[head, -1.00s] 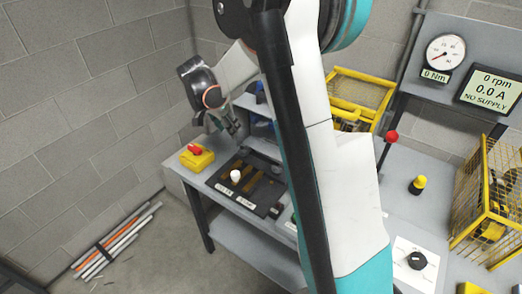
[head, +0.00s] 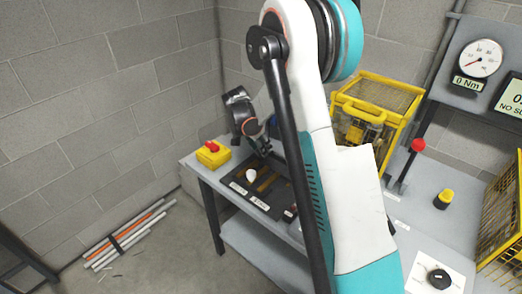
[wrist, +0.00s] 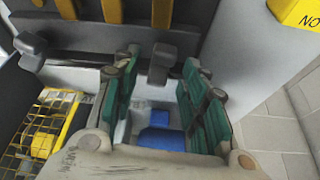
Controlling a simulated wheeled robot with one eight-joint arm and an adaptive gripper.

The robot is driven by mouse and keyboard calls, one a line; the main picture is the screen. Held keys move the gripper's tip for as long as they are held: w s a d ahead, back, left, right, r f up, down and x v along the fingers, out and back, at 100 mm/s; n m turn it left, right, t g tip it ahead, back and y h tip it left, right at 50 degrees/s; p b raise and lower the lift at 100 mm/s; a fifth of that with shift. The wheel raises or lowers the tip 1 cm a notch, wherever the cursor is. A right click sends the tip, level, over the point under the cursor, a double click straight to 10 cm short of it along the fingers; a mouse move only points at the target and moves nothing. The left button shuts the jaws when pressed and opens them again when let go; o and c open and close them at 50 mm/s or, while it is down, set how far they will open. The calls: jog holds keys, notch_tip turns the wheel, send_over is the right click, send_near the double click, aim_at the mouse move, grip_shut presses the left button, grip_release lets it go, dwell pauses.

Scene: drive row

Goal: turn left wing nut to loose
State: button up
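In the wrist view my gripper (wrist: 160,75) is open, with its two green-padded fingers apart. Between and just beyond the fingertips shows a dark grey block-like part (wrist: 158,55) on a dark bar, which may be the left wing nut; I cannot tell whether a finger touches it. A similar dark part (wrist: 30,44) stands at the left end of the bar. A blue object (wrist: 162,138) lies lower down between the fingers. In the head view my gripper (head: 263,143) is low over the back of the black board (head: 238,186), partly hidden by my arm; no wing nut can be made out there.
A yellow box with a red knob (head: 213,153) sits at the bench's left end. A yellow cage (head: 375,95) stands behind my arm, and a red-topped lever (head: 411,160) to its right. The gauge (head: 480,58) reads about 0 Nm. Rods (head: 125,238) lie on the floor.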

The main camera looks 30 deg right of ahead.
jog(key=shift+d+f, duration=0.2)
jog(key=shift+f, duration=0.25)
grip_shut()
